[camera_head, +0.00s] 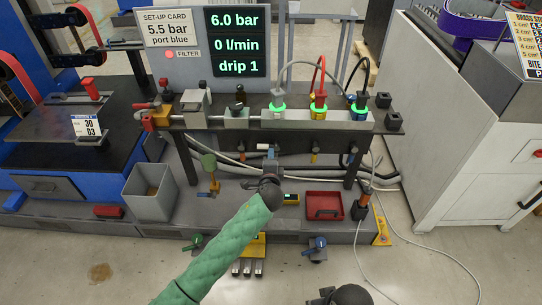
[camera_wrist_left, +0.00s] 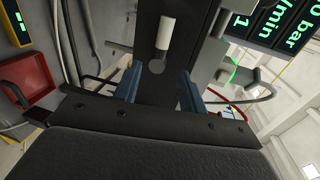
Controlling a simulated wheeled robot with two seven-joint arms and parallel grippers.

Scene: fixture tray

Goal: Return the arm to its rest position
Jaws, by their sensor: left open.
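My left arm, in a green sleeve, comes in from the lower left in the head view. My left gripper (camera_head: 270,153) is in front of the fixture bench, below the valve row. In the left wrist view its two blue fingers (camera_wrist_left: 160,90) stand apart with nothing between them, so it is open and empty. A dark plate with a white cylinder (camera_wrist_left: 165,34) shows beyond the fingers. My right gripper is not seen. A dark rounded part shows at the bottom edge of the head view, and I cannot tell what it is.
Three green-ringed hose fittings (camera_head: 319,110) sit on the bench rail. Below are a grey bin (camera_head: 150,207), a red tray (camera_head: 324,206) and loose hoses. A display (camera_head: 237,42) stands behind. A white cabinet (camera_head: 470,150) is at right. The floor in front is mostly open.

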